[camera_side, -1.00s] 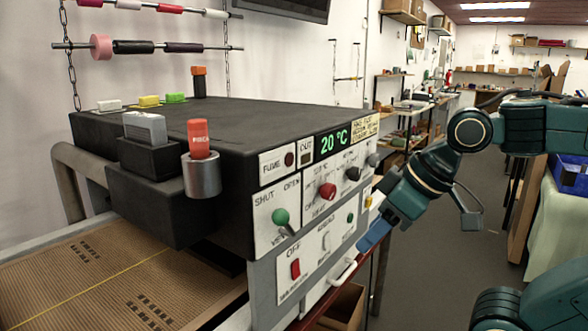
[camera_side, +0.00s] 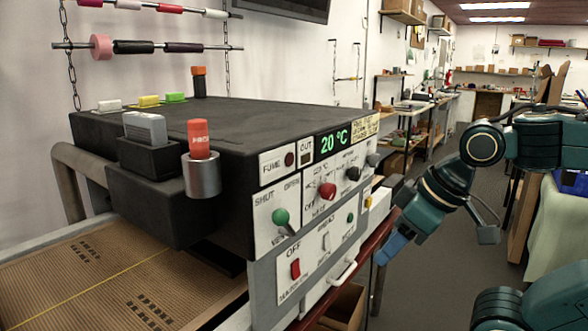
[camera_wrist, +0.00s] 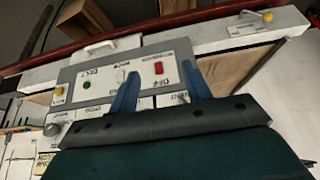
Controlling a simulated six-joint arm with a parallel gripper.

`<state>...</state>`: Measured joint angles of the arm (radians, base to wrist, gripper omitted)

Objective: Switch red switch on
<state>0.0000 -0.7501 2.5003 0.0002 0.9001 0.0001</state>
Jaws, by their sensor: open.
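The red switch (camera_side: 295,268) is a small rocker on the lower white panel of the machine, under the word OFF. It also shows in the wrist view (camera_wrist: 159,68), between and beyond the two fingertips. My gripper (camera_side: 389,250) is to the right of the panel in the side view, apart from the switch. Its blue fingers (camera_wrist: 160,84) are spread with nothing between them. In the wrist view the fingers cover part of the panel.
The machine (camera_side: 200,118) fills the left and middle. A white switch (camera_side: 326,240), green light (camera_side: 350,217), red knob (camera_side: 327,190) and green-tipped lever (camera_side: 281,217) are close by. A white handle (camera_side: 343,272) sticks out below.

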